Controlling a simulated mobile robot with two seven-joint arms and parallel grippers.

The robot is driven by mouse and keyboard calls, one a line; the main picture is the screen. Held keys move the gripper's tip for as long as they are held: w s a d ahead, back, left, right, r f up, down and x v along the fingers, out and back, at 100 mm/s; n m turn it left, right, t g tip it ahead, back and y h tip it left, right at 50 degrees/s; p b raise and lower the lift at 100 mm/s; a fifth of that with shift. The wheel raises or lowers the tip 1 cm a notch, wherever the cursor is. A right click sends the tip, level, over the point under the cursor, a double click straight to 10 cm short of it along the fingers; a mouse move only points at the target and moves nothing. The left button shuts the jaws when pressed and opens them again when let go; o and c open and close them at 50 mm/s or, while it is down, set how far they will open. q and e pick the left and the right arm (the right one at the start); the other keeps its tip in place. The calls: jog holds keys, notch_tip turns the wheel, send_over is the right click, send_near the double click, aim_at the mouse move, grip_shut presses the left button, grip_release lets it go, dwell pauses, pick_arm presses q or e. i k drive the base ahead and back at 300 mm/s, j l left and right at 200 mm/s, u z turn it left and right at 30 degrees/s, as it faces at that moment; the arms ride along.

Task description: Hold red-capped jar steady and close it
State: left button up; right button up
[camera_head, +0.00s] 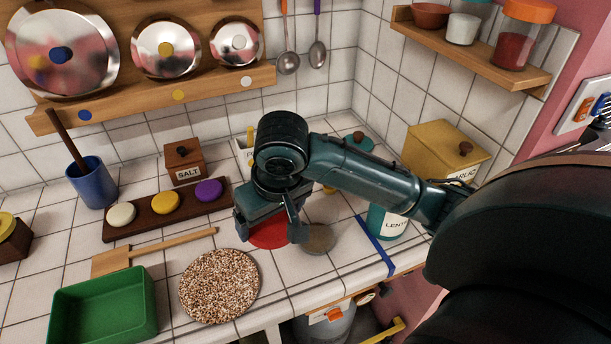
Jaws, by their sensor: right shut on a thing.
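My right arm reaches in from the right, and its gripper (269,231) points down over the counter. Its two fingers straddle a round red cap (268,239) and are shut on it. The gripper and wrist cover the back of the cap. Any jar body under the cap is hidden, so I cannot tell how the cap sits. My left gripper is not in view.
A grey-brown disc (318,239) lies just right of the gripper. A wooden tray (143,231) holds coloured knobs.

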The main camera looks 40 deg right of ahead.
aim_at(320, 211)
jog(key=k+j+z, duration=0.2)
jog(key=z, duration=0.15)
jog(key=k+j+z, duration=0.2)
jog(key=z, duration=0.15)
jog(key=k+j+z, duration=0.15)
jog(key=z, duration=0.2)
jog(key=k+l, duration=0.05)
